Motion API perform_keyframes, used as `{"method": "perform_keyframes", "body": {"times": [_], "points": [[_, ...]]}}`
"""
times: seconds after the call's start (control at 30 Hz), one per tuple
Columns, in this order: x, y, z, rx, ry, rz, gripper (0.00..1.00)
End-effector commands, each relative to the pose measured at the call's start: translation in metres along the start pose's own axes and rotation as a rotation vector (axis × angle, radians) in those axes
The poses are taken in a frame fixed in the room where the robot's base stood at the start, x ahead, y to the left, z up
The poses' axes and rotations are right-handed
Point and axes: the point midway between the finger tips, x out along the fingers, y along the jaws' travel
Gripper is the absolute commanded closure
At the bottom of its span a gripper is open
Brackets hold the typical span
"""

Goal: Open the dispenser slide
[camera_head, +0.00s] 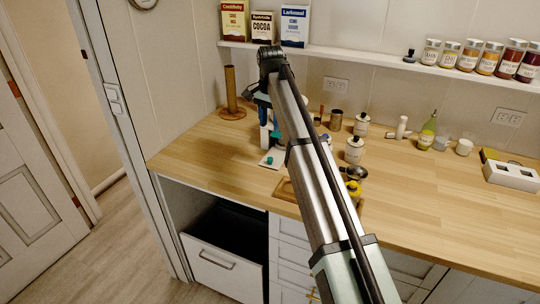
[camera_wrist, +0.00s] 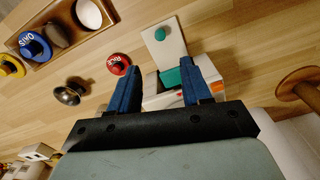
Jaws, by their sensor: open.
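The dispenser is a small white unit (camera_wrist: 212,84) under my gripper in the wrist view. A pale flat plate with a green round knob (camera_wrist: 160,34) sticks out from it; I take this as the slide. In the head view the plate with the green knob (camera_head: 269,160) lies near the counter's front edge. A teal block (camera_wrist: 170,77) shows between my fingers in the wrist view. My gripper (camera_wrist: 160,63) has two blue fingers, apart, over the dispenser, with the knob beyond their tips. In the head view my arm hides much of the dispenser.
A red-lidded jar marked RICE (camera_wrist: 118,65) stands close to the left finger. A dark metal round object (camera_wrist: 70,93) and a wooden tray (camera_wrist: 62,52) with lidded jars and a bowl are further left. A wooden roll stand (camera_head: 231,92) is left of the dispenser. The front-left counter (camera_head: 205,152) is clear.

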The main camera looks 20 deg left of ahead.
Motion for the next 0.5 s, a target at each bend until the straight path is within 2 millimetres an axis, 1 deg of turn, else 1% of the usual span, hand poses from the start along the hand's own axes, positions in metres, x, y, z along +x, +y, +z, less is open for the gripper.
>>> {"method": "perform_keyframes", "body": {"times": [0.17,0.5], "points": [[0.024,0.001,0.002,-0.001,-0.001,0.001,0.52],[0.084,0.001,0.002,-0.003,-0.001,0.0,0.52]]}}
